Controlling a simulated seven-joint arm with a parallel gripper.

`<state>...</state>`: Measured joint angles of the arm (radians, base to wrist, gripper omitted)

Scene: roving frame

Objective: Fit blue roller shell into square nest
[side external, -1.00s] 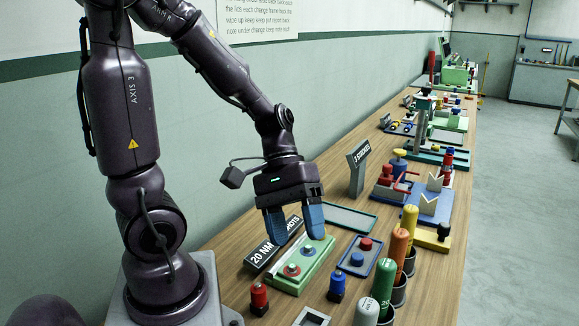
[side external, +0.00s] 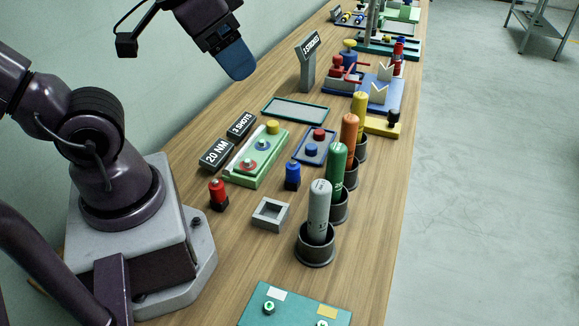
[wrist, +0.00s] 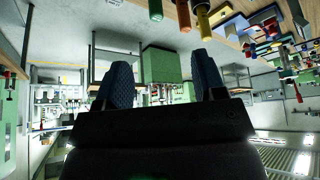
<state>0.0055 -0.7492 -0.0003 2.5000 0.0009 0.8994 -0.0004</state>
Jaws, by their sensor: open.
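A blue piece with a dark lower part (side external: 292,176), which I take for the blue roller shell, stands upright on the bench in the side view. The square nest (side external: 257,213) is a grey square frame with an open middle, closer to the camera and slightly left of the blue piece. My gripper (side external: 236,66) is raised above the bench at the upper left, well apart from both. In the wrist view my gripper (wrist: 163,80) shows two blue fingers spread apart with nothing between them. The wrist view looks out across the room, and I cannot make out the nest there.
A similar red piece (side external: 218,194) stands left of the nest. A green board (side external: 243,178) and a blue tray (side external: 302,158) with red and blue knobs lie behind. Grey, green, orange and yellow cylinders stand in dark cups (side external: 316,252) along the right edge.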

